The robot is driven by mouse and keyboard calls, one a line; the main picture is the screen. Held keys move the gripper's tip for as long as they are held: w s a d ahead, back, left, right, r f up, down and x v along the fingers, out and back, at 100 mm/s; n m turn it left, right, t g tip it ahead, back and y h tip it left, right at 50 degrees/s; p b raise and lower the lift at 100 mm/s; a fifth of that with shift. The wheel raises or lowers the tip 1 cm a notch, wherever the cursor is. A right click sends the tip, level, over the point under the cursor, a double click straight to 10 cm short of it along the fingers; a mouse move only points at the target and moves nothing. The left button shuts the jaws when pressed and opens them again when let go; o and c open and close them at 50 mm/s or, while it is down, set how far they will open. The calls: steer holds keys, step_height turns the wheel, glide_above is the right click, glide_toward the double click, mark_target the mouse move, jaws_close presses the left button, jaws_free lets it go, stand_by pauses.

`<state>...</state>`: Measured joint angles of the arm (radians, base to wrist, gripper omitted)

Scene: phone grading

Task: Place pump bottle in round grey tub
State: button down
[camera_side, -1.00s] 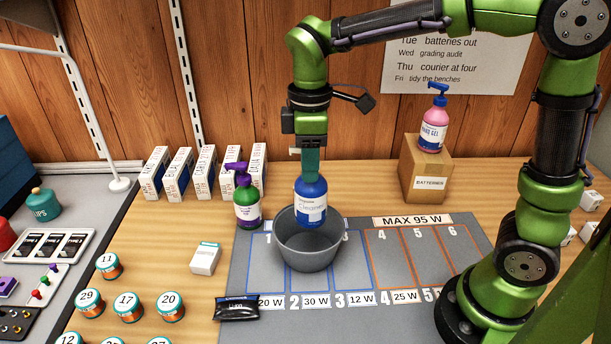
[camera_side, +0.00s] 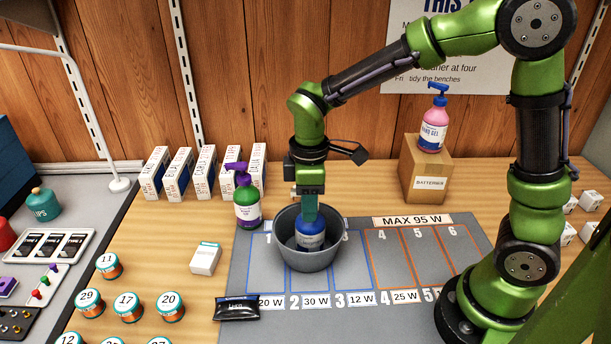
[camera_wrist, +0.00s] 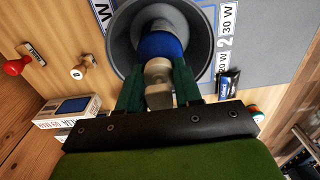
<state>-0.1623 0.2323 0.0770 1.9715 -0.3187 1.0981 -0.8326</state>
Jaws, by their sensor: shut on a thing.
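A blue pump bottle (camera_side: 311,238) with a white label is inside the round grey tub (camera_side: 284,258), upright, with its top above or near the rim. My gripper (camera_side: 310,208) reaches down into the tub's mouth and is shut on the bottle's top. In the wrist view, the green fingers (camera_wrist: 158,90) close on the bottle's pale pump head (camera_wrist: 158,70), with the blue bottle body (camera_wrist: 160,44) beyond it and the grey tub (camera_wrist: 122,40) around. I cannot tell whether the bottle touches the tub floor.
A green bottle with a purple pump (camera_side: 247,205) stands close left of the tub. Several small boxes (camera_side: 180,172) line the back. A pink hand gel bottle (camera_side: 433,120) stands on a cardboard box (camera_side: 425,170). The numbered mat (camera_side: 420,285) is clear at right.

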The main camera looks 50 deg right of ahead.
steer(key=shift+f, duration=0.15)
steer(key=c, duration=0.8)
jaws_free()
steer(key=shift+o, duration=0.2)
step_height(320, 180, up, 12)
steer(key=shift+r, duration=0.15)
steer(key=s+d+m+t+y, duration=0.1)
steer(key=s+d+m+t, duration=0.1)
steer(key=s+m, duration=0.4)
steer(key=s+d+m+t+y, duration=0.1)
steer(key=s+d+m+t, duration=0.2)
steer(key=s+m+t, duration=0.2)
steer(key=shift+s+r+m, duration=0.2)
steer(key=shift+s+m, duration=0.25)
steer(key=shift+m, duration=0.65)
